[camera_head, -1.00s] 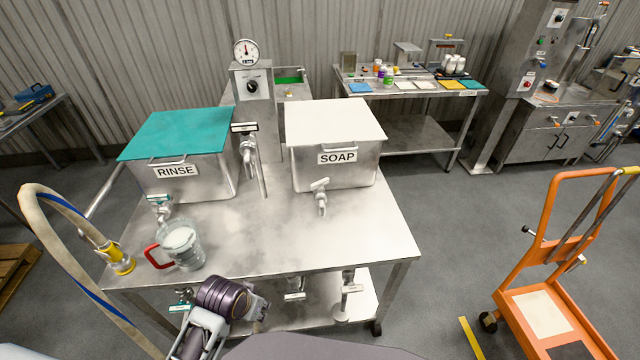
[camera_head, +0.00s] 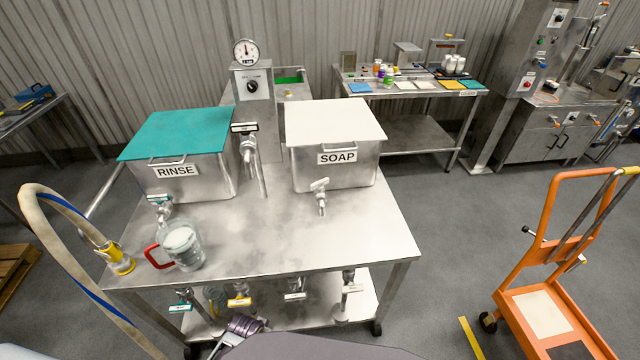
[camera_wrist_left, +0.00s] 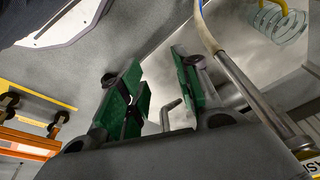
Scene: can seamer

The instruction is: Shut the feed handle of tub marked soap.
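The tub marked SOAP (camera_head: 335,175) stands on the steel table under a white lid (camera_head: 335,120). Its front tap (camera_head: 321,197) has a white lever. Under the tabletop hang several tagged valve handles: teal (camera_head: 181,302), yellow (camera_head: 238,300), white (camera_head: 294,291) and another white one (camera_head: 351,287). Their lettering is too small to read. My left gripper (camera_wrist_left: 158,72) is open and empty in the wrist view, its green pads apart; a bent grey rod (camera_wrist_left: 170,110) shows beyond the gap. The head view shows only my purple arm link low down. My right gripper is out of view.
The RINSE tub (camera_head: 185,182) stands left of the soap tub. A jug with a red handle (camera_head: 184,248) sits on the front left of the table (camera_head: 300,240). A hose (camera_head: 45,235) arcs at left. An orange cart (camera_head: 550,315) stands at right.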

